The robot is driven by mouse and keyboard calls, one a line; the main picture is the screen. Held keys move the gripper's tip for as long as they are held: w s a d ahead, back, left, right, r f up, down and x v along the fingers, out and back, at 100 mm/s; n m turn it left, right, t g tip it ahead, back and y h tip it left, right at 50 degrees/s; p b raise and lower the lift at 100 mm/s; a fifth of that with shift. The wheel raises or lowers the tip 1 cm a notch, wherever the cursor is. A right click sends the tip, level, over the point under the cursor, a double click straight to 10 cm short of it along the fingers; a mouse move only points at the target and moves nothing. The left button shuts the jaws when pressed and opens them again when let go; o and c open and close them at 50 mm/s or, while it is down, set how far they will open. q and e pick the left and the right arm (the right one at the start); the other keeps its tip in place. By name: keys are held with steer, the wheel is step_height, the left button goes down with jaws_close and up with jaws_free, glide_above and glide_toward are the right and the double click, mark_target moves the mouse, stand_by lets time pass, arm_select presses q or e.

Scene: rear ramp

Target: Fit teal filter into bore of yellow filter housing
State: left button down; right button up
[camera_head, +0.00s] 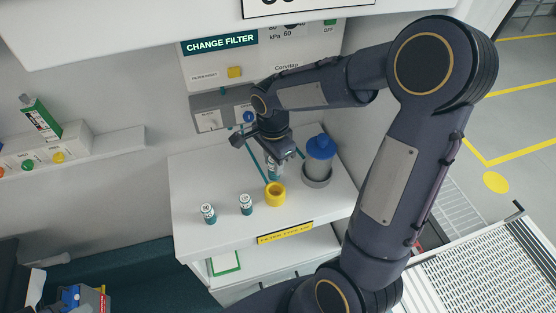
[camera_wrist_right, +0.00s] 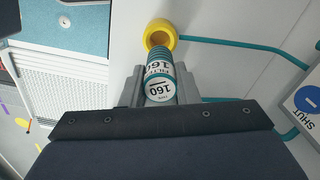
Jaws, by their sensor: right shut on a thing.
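The teal filter (camera_wrist_right: 158,72), with a white label reading 160, is between the two fingers of my right gripper (camera_wrist_right: 154,90), which is shut on it. In the head view, the right gripper (camera_head: 274,157) holds the filter (camera_head: 274,173) just above and behind the yellow filter housing (camera_head: 275,196). The housing (camera_wrist_right: 163,27) stands on the white worktop, and its dark bore shows past the filter's far end in the wrist view. The filter's end overlaps the housing's near rim in the picture; I cannot tell whether they touch. My left gripper is not in view.
Two other teal-and-white filters (camera_head: 208,213) and (camera_head: 246,204) stand on the worktop (camera_head: 195,180) left of the housing. Teal tubes (camera_wrist_right: 235,44) run behind the housing. A wall panel (camera_head: 200,72) rises behind.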

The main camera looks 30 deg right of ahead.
steer(key=shift+d, duration=0.1)
steer(key=shift+f, duration=0.1)
steer(key=shift+f+b, duration=0.15)
steer(key=shift+b, duration=0.3)
steer(key=b, duration=0.5)
glide_above(274, 184)
steer(key=s+a, duration=0.1)
steer(key=s, duration=0.1)
steer(key=shift+f, duration=2.7)
steer(key=shift+f+b, duration=2.2)
steer(key=shift+f, duration=0.15)
steer(key=o, duration=1)
steer(key=shift+r, duration=0.15)
